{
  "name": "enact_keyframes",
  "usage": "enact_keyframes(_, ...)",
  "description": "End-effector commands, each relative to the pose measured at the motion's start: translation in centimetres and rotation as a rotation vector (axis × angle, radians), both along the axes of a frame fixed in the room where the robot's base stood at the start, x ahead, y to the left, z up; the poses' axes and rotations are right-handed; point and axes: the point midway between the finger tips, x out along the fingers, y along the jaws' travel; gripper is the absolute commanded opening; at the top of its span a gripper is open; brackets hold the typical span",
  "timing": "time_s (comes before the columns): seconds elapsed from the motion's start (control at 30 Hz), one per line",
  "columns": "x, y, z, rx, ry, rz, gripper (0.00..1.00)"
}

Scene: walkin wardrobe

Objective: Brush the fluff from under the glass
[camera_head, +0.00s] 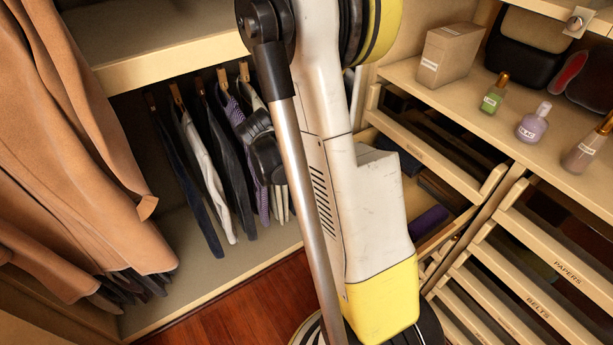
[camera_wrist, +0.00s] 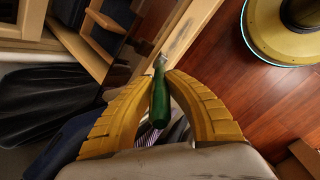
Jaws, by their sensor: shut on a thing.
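My gripper (camera_wrist: 158,80) shows in the wrist view with its yellow ribbed fingers closed around a green-handled tool (camera_wrist: 159,103). The tool looks like a small brush, with a pale metallic end (camera_wrist: 160,61) pointing up the picture, past the fingertips. A pale wooden ledge (camera_wrist: 190,32) lies beyond that end, with a dark grey smear along it that may be fluff; I cannot tell if they touch. I cannot make out the glass for certain in either view. In the head view my arm covers the middle, and the gripper and tool are not clearly seen.
Slatted drawers (camera_head: 531,255) marked BELTS and PAPERS stand at right. Above them a shelf (camera_head: 472,122) holds a beige box (camera_head: 447,54), a green bottle (camera_head: 494,94) and a lilac bottle (camera_head: 534,122). Hanging clothes (camera_head: 208,160) and brown coats (camera_head: 75,130) fill the left.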

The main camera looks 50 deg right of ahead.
Motion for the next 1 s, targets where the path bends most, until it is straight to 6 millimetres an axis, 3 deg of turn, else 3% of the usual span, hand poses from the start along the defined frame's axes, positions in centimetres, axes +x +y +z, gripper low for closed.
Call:
enact_keyframes(0.83, -0.1, 0.0, -1.5, 0.000, 0.000, 0.000, 0.00)
enact_keyframes(1.0, -0.8, 0.2, -1.5, 0.000, 0.000, 0.000, 0.00)
